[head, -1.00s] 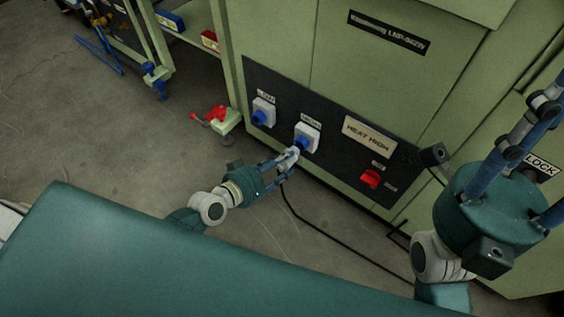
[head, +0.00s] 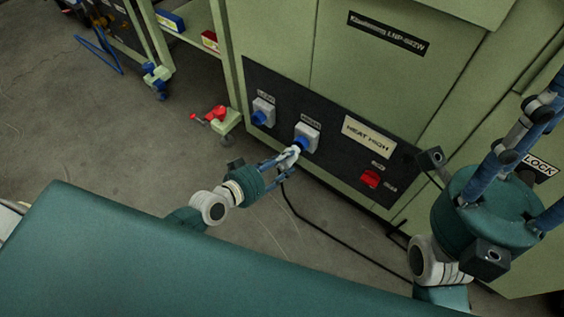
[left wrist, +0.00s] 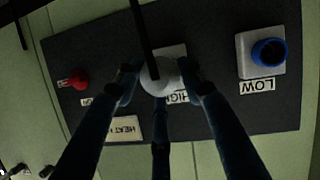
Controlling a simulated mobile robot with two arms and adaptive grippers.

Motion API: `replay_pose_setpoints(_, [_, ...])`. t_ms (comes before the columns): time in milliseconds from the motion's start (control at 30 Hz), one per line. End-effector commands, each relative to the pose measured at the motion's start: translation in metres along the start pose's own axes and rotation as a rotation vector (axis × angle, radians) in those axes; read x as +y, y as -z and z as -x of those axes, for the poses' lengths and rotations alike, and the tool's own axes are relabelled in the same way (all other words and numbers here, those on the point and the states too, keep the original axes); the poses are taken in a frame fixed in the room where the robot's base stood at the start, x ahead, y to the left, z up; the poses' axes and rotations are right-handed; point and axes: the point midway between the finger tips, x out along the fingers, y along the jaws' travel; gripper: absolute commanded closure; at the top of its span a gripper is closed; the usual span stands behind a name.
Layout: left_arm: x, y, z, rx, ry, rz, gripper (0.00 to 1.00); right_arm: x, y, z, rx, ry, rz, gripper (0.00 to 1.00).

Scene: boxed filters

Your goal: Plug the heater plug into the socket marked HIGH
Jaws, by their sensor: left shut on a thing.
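The white heater plug (head: 290,153) is held in my left gripper (head: 287,157), which is shut on it just in front of the socket marked HIGH (head: 307,137). I cannot tell whether the plug tip has entered. My right gripper (head: 490,205) is at the right; its fingertips are out of view.
The LOW socket (head: 263,113) is left of HIGH and empty. A HEAT HIGH label (head: 369,137) and a red switch (head: 370,179) are to the right on the dark panel (head: 340,165). The black cable (head: 330,235) runs along the floor.

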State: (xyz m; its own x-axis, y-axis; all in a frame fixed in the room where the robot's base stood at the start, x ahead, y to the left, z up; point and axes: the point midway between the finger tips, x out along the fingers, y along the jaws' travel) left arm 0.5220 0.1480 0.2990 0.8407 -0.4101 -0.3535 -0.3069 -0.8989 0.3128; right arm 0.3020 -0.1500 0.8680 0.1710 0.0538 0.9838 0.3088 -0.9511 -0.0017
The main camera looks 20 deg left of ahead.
Motion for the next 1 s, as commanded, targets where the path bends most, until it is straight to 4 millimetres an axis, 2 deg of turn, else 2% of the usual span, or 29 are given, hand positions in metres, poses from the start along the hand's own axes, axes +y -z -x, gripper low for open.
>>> replay_pose_setpoints(1000, [0.001, 0.009, -0.024, 0.0, -0.001, 0.001, 0.89, 0.0, 0.001, 0.0, 0.001, 0.002, 0.0, 0.62])
